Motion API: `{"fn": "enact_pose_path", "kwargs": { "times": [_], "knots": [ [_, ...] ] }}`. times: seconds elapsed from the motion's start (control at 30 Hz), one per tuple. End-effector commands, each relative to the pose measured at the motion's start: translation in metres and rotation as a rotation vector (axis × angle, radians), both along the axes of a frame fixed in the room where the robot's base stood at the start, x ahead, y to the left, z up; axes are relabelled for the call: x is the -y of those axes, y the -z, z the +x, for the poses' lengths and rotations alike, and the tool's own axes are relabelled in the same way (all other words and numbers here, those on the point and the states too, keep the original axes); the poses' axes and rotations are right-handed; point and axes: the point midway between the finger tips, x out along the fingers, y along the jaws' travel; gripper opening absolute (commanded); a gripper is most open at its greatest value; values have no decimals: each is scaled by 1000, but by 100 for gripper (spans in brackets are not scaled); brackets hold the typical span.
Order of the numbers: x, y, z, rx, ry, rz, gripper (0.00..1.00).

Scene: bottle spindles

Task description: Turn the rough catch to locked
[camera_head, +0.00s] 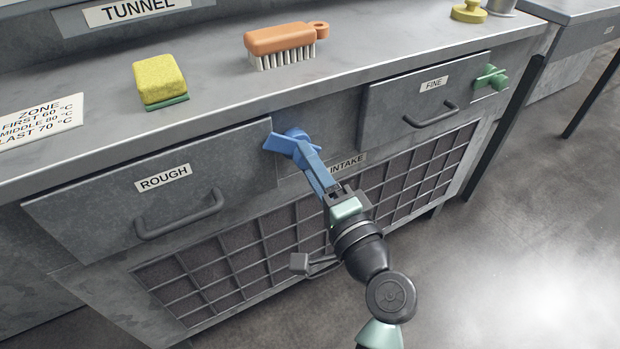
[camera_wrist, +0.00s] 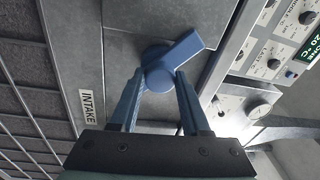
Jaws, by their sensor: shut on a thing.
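The rough catch (camera_head: 279,143) is a blue turning handle on the cabinet front, at the right edge of the ROUGH drawer (camera_head: 95,213). Its wing points left in the head view, and its tip appears to overlap the drawer's edge. In the wrist view the catch (camera_wrist: 186,51) has a round hub with the wing angled to the upper right. My gripper (camera_head: 306,150) reaches it from the lower right. In the wrist view the fingers (camera_wrist: 161,82) are on both sides of the hub, shut on the catch. The fingers partly hide the hub.
The FINE drawer (camera_head: 388,107) has a green catch (camera_head: 490,77) at its right. An INTAKE label and grille (camera_head: 205,275) lie below. A yellow sponge (camera_head: 160,79) and an orange brush (camera_head: 281,40) rest on the worktop. Open floor lies at the right.

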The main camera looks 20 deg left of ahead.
Motion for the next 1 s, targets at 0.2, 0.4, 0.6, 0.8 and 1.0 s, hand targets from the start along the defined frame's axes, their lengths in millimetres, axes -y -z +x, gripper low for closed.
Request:
{"fn": "enact_pose_path", "kwargs": {
  "times": [0.2, 0.4, 0.6, 0.8, 1.0],
  "knots": [
    [1, 5, 0, 166, 1, -126, 0],
    [1, 5, 1, 304, 1, -235, 0],
    [1, 3, 1, 415, 1, -321, 0],
    [2, 2, 1, 487, 1, -379, 0],
    [1, 1, 1, 524, 0, -408, 0]
  ]
}}
